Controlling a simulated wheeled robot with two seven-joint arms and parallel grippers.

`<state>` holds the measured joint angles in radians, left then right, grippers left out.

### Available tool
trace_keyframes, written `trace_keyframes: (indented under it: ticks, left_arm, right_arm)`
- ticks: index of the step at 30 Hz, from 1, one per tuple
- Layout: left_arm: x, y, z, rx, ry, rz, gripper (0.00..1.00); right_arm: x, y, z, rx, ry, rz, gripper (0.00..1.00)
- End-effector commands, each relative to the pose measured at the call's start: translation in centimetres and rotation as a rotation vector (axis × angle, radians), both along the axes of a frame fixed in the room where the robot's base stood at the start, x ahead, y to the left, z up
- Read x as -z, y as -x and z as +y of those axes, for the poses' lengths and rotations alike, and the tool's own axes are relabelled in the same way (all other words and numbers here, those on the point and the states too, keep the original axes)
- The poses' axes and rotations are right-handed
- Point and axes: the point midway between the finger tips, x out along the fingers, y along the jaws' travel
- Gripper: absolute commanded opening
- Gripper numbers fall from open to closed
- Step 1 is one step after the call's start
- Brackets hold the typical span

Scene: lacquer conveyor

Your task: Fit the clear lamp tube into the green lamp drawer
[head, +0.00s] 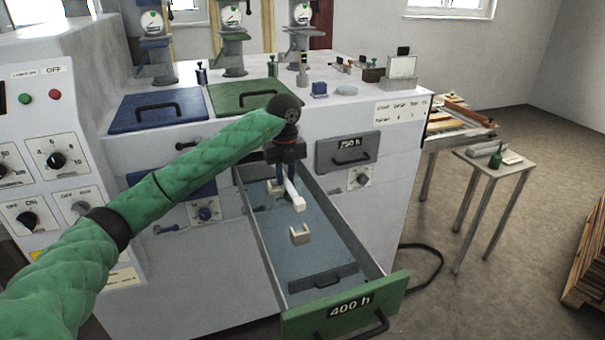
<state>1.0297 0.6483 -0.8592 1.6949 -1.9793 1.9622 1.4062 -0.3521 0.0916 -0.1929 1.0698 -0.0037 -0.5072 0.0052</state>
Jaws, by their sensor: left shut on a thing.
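The green lamp drawer (345,304) is pulled out of the machine, with a "400 h" label on its green front. A pale U-shaped holder (300,235) stands on its blue-grey floor, and another pale piece shows farther back, partly hidden. My left gripper (284,180) points down over the rear half of the drawer. It is shut on the lamp tube (293,193), whose pale near end slopes toward the front holder. The tube's far part is hidden by the gripper. I cannot tell whether the tube touches the rear holder. My right gripper is out of view.
A grey "250 h" drawer (347,149) is closed at the right of the machine front. Blue (157,108) and green (246,95) lids lie on top. The drawer's front half is mostly clear.

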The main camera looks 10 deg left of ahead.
Motion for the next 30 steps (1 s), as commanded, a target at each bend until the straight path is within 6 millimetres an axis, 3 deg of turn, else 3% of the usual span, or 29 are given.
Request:
trace_keyframes:
  ticks: [20,24,30]
  left_arm:
    - [-0.2,-0.1,0.1,0.001,-0.043,0.028,0.00]
    - [0.7,-0.1,0.2,0.001,-0.056,0.038,0.00]
    - [1.7,-0.1,0.1,0.001,-0.056,0.038,0.00]
  right_arm:
    - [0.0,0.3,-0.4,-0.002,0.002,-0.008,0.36]
    - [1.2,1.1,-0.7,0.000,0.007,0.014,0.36]
    - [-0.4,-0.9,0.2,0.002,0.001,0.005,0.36]
